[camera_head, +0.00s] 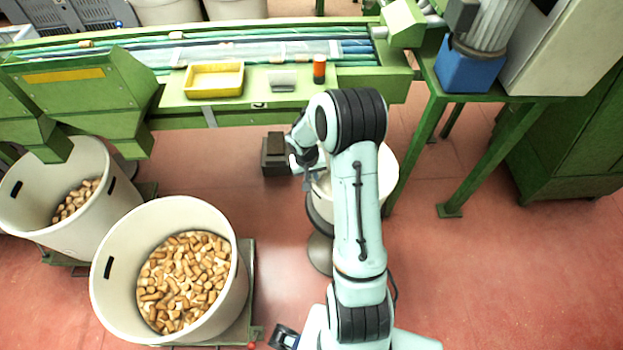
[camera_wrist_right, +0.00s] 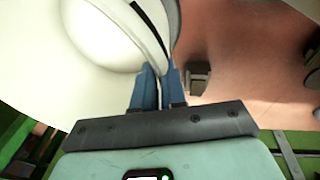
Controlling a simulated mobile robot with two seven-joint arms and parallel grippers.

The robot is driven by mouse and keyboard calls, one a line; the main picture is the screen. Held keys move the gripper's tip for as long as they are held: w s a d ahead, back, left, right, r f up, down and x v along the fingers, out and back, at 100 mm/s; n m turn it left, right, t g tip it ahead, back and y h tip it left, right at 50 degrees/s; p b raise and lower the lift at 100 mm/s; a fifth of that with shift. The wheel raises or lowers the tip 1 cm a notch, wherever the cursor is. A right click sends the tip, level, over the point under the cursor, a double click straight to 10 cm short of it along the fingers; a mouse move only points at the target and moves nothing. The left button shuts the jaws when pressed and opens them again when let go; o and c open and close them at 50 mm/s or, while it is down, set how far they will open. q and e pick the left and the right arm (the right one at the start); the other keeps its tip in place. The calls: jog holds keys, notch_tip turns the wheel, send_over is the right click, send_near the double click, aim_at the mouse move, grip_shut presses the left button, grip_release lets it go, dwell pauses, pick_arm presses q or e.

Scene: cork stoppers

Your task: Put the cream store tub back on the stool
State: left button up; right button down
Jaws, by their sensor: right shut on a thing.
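The cream store tub (camera_head: 387,178) is right of centre in the head view, largely hidden behind my right arm. My right gripper (camera_head: 310,168) is at its left rim. In the right wrist view the blue fingers of my right gripper (camera_wrist_right: 160,88) are shut on the wall of the tub (camera_wrist_right: 100,35). A grey round piece, seemingly the stool (camera_head: 320,254), shows below the tub; whether the two touch is hidden. A dark piece at the bottom edge may be my left gripper (camera_head: 285,337); its jaws are not clear.
Two large bins, a near one (camera_head: 108,270) and a farther one (camera_head: 85,235), hold corks at the left. A dark block (camera_head: 275,155) stands left of my right gripper. Behind is a green conveyor bench with a yellow tray (camera_head: 214,80). Red floor is clear at the right.

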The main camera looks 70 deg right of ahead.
notch_tip(320, 180, down, 2)
jog(key=shift+d+f, duration=0.1)
jog(key=c, duration=1.2)
grip_release()
